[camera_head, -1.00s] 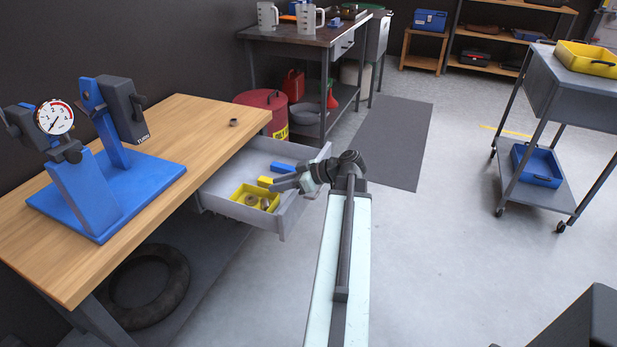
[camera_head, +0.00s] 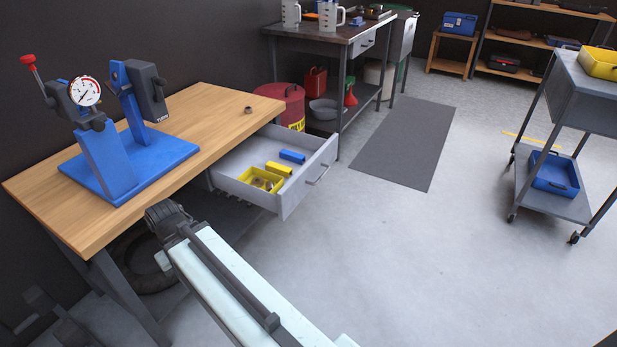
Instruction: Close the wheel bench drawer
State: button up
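The wheel bench (camera_head: 205,108) has a wooden top and stands at the left. Its grey drawer (camera_head: 306,180) is pulled out from the right side of the bench, and its handle (camera_head: 318,175) is on the outer front panel. Inside lie a yellow tray (camera_head: 262,180) with small parts, a yellow block (camera_head: 279,169) and a blue block (camera_head: 292,156). My arm reaches up from the bottom to a dark joint left of the drawer, by the bench's front edge. My gripper cannot be made out there; it is hidden beyond the joint.
A blue wheel stand with a gauge (camera_head: 128,165) and a small ring (camera_head: 248,110) are on the bench. A dark tyre lies below it, partly hidden by my arm. Open floor (camera_head: 400,250) lies right of the drawer; a cart (camera_head: 545,200) stands farther right.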

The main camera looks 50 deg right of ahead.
aim_at(265, 145)
jog(key=z, duration=2.2)
jog(key=k, duration=1.25)
jog(key=u, duration=0.6)
jog(key=i, duration=1.5)
jog(key=k, duration=0.3)
